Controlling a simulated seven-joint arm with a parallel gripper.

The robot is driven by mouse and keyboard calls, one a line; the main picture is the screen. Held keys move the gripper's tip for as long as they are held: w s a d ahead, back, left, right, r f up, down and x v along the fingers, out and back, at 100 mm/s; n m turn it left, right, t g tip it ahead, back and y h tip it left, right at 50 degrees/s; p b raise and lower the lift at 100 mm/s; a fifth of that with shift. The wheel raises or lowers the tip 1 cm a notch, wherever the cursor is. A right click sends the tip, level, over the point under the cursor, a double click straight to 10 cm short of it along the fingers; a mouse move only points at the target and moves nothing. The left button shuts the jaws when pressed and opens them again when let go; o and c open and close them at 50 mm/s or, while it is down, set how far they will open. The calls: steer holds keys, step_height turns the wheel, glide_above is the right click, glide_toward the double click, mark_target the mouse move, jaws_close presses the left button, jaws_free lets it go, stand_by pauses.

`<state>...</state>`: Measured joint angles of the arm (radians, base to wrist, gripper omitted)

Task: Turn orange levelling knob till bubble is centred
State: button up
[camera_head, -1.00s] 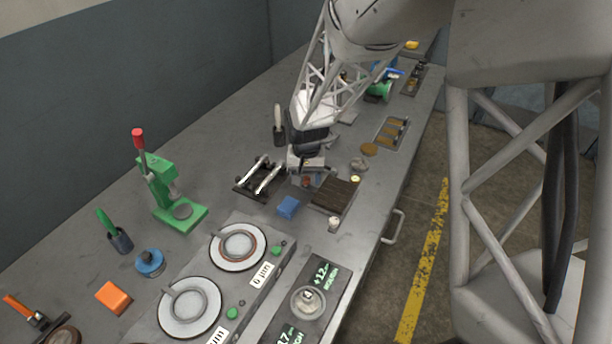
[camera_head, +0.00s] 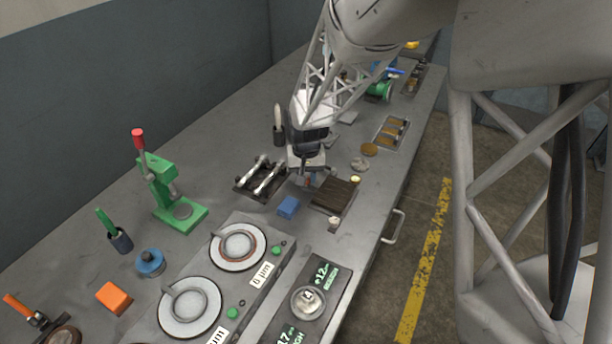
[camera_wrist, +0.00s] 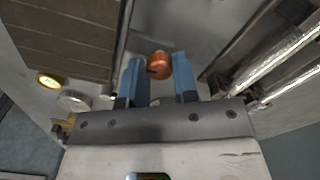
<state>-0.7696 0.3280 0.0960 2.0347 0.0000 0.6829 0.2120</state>
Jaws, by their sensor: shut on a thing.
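The orange levelling knob (camera_wrist: 158,65) is a small copper-orange cylinder, between the blue fingertips of my gripper (camera_wrist: 160,75) in the wrist view. My gripper is shut on it. In the head view my gripper (camera_head: 308,176) points down beside a dark ribbed plate (camera_head: 336,194), and the knob is mostly hidden there. The ribbed plate also shows at upper left in the wrist view (camera_wrist: 60,40). A small round yellow disc (camera_wrist: 47,80) at its corner may be the bubble level; I cannot make out a bubble. The disc also shows in the head view (camera_head: 355,179).
A dark fixture with two silver rods (camera_head: 262,177) stands close left of my gripper. A blue block (camera_head: 288,207) lies in front. A small white cylinder (camera_head: 334,222) stands near the plate's front corner. A green press (camera_head: 170,190) stands further left.

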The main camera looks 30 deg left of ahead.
steer(key=n, duration=0.5)
steer(key=shift+r+n, duration=0.1)
steer(key=shift+n, duration=0.3)
stand_by(0.4)
steer(key=o, duration=0.9)
steer(key=shift+r, duration=3.85)
